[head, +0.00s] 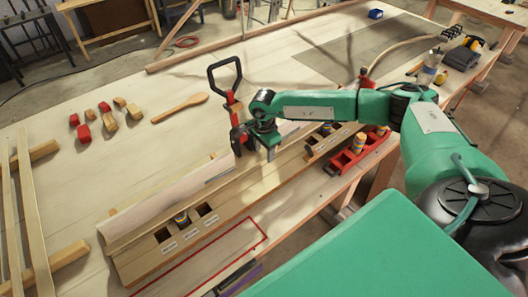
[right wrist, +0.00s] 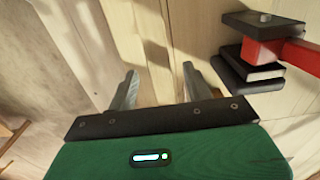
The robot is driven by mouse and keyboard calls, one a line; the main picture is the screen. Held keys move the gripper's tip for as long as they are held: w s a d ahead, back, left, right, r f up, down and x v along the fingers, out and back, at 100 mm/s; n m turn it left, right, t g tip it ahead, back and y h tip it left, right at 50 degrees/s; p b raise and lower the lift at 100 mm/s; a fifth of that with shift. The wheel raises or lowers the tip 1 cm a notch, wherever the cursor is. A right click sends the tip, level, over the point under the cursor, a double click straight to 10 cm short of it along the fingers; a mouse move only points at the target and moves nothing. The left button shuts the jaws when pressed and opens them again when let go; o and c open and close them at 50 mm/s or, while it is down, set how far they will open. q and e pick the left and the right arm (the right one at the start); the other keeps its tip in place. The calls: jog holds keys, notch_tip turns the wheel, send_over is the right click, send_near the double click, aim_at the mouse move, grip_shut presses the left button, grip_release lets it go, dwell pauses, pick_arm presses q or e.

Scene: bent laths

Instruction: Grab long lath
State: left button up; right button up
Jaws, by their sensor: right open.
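Two long, light laths (head: 33,205) lie side by side at the far left of the head view, running toward the picture's lower edge. They rest across wooden blocks. My right gripper (head: 268,150) is far to the right of them, low over the wooden fixture beside a red clamp (head: 232,105). In the right wrist view my right gripper (right wrist: 160,88) is open, and I see only pale wood between its fingers. The red clamp shows at the right of that view (right wrist: 297,52). My left gripper is not in view.
A long wooden fixture (head: 135,262) with square pockets crosses the bench. Loose blocks (head: 108,122) and a wooden spoon (head: 180,107) lie left of the clamp. The bench beyond the spoon is mostly clear.

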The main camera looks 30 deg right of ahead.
jog(key=shift+f, duration=0.2)
jog(key=c, duration=1.1)
grip_shut()
jog(key=shift+r, duration=0.15)
